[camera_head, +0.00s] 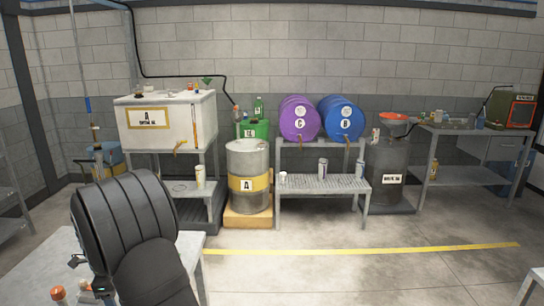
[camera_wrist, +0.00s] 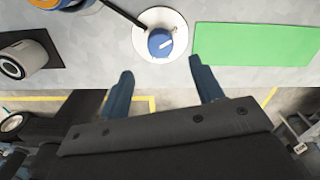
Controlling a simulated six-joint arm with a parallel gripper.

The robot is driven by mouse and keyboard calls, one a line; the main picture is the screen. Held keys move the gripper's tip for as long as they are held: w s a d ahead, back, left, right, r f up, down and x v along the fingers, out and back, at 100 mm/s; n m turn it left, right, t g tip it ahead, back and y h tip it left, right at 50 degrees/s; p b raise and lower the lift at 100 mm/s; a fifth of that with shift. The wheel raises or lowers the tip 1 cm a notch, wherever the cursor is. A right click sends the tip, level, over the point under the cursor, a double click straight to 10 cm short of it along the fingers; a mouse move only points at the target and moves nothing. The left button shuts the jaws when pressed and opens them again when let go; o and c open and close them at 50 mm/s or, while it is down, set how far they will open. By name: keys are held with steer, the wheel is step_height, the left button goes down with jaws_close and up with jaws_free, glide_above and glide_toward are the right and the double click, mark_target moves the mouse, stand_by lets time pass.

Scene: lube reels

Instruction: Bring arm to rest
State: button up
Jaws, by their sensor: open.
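My gripper (camera_wrist: 158,88) shows in the wrist view with its two blue fingers spread apart and nothing between them. It is over the front edge of a grey bench (camera_wrist: 110,70). A blue-topped item (camera_wrist: 160,43) on a white round dish (camera_wrist: 142,24) lies on the bench beyond the fingers. In the head view my black arm stands at the lower left, and the gripper itself cannot be made out there.
A green mat (camera_wrist: 256,44) and a grey cylinder (camera_wrist: 20,60) on a dark mat lie on the bench. Across the room are a white tank (camera_head: 165,122), a steel drum (camera_head: 247,172), a purple drum (camera_head: 299,119) and a blue drum (camera_head: 341,118).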

step_height(320, 180, down, 9)
steer(key=shift+f, duration=0.1)
stand_by(0.5)
step_height(320, 180, up, 18)
step_height(320, 180, down, 17)
steer(key=shift+f, duration=0.55)
steer(key=n, duration=0.4)
steer(key=shift+r, duration=0.1)
steer(key=n, duration=0.9)
steer(key=shift+n, duration=2.4)
